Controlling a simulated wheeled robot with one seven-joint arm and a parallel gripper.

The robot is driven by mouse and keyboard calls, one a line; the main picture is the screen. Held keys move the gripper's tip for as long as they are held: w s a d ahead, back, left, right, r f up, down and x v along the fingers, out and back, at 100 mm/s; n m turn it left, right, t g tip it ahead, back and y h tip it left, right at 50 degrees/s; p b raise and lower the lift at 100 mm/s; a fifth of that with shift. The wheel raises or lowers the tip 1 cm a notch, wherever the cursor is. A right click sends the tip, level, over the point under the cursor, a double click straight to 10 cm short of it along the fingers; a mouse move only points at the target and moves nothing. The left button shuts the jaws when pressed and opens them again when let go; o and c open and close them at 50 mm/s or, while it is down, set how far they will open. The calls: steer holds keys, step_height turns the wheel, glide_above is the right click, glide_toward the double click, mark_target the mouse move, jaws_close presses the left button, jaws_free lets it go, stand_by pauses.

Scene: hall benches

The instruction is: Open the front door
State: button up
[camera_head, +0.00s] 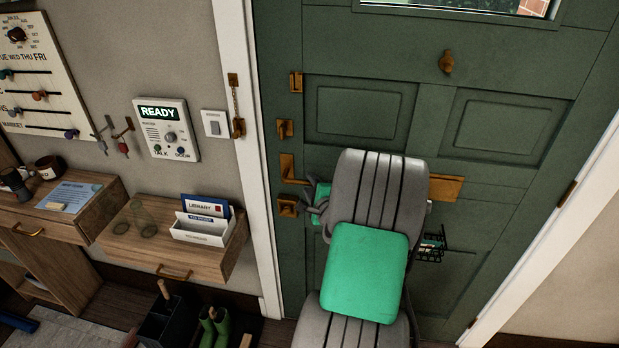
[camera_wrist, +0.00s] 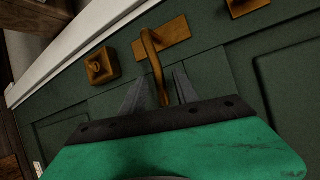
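The green front door (camera_head: 360,112) stands shut in its white frame. A brass lever handle (camera_head: 288,168) sits near its left edge. In the wrist view the lever (camera_wrist: 154,60) hangs from its plate and reaches between my two fingers. My gripper (camera_head: 314,200) is at the handle, partly hidden by my arm in the head view. In the wrist view my gripper (camera_wrist: 161,88) is open, with one finger on each side of the lever and door surface showing in the gaps. I cannot tell whether a finger touches the lever.
Other brass fittings (camera_head: 285,130) line the door edge, with a lower one (camera_head: 288,206) below the lever. A chain (camera_head: 237,108) hangs on the frame. A wall shelf with drawer (camera_head: 170,245) stands left; green boots (camera_head: 214,328) are on the floor. A wire basket (camera_head: 430,252) is on the door.

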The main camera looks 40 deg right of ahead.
steer(key=shift+x, duration=0.95)
steer(key=shift+c, duration=0.3)
jaws_close()
